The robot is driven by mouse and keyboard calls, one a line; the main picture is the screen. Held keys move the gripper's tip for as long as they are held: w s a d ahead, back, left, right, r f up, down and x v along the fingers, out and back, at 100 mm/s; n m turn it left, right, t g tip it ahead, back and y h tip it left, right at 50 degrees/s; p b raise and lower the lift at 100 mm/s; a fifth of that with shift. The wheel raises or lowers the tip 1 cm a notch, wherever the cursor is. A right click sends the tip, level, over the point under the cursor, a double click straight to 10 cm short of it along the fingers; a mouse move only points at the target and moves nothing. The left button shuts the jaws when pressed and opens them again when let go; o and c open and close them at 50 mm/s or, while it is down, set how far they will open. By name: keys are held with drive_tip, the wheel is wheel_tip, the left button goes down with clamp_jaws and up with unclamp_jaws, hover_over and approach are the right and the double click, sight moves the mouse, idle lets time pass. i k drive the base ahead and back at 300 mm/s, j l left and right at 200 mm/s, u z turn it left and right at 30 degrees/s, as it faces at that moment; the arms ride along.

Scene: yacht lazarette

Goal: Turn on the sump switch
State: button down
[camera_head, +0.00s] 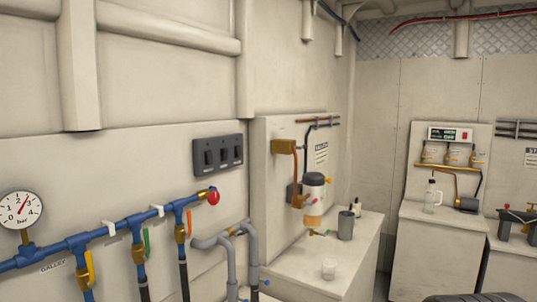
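A dark grey switch panel (217,142) is fixed to the left wall, above the blue pipes. It carries three dark rocker switches in a row. Small pale labels sit by them but are too small to read, so I cannot tell which one is the sump switch or how each is set. A white control box (450,133) on the far right wall has a green display and a red switch (465,135); its lettering is also unreadable. My gripper is not in view.
Blue pipes (130,223) with coloured valve handles and a red knob (214,197) stand out below the panel. A pressure gauge (20,210) is at far left. Wall around the panel is clear.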

sight(225, 154)
drive_tip(key=i+l, duration=1.2)
drive_tip(key=l, duration=0.1)
